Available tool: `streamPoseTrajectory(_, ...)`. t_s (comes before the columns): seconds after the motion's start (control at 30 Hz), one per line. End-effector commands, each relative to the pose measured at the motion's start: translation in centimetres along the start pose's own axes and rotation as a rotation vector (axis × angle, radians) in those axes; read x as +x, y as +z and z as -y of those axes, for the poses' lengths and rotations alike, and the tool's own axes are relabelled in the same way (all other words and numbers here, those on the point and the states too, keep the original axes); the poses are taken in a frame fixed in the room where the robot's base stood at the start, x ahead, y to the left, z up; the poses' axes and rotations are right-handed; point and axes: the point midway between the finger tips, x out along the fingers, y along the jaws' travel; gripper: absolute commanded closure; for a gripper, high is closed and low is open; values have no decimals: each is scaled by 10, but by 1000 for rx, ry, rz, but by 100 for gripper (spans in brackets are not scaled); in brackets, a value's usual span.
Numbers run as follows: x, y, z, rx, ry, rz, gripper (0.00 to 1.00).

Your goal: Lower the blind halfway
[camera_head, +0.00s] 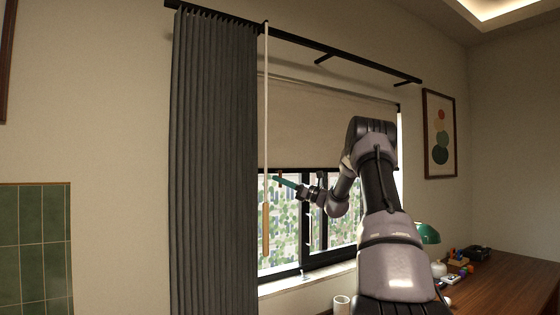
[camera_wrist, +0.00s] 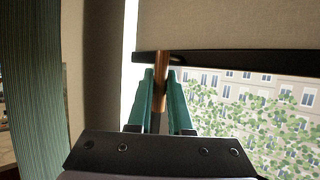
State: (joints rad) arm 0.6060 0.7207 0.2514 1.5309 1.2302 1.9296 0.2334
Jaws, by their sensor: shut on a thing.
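The blind (camera_head: 320,125) is a beige roller blind covering roughly the upper half of the window. It ends in a dark bottom bar, which shows in the wrist view (camera_wrist: 225,59). A small wooden pull (camera_wrist: 161,62) hangs from this bar. My gripper (camera_head: 281,181) has teal fingers, one on each side of the pull. It is shut on the pull, just below the bar. In the head view the pull (camera_head: 279,172) is tiny, partly hidden by the fingers.
A dark grey curtain (camera_head: 212,160) hangs at the left. A long pale wand with a wooden handle (camera_head: 266,230) hangs beside it, left of my gripper. A wooden desk (camera_head: 500,287) with a green lamp (camera_head: 428,234) stands right. A white cup (camera_head: 341,303) is below the window.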

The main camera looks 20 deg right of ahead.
Motion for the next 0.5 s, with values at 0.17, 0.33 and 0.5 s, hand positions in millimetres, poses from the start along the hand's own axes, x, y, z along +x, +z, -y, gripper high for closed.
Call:
streamPoseTrajectory(0.17, -12, -27, 1, 2, -2, -1, 100)
streamPoseTrajectory(0.33, -17, -38, 0, 0, -1, -2, 100)
streamPoseTrajectory(0.5, -18, -41, 0, 0, -1, -2, 100)
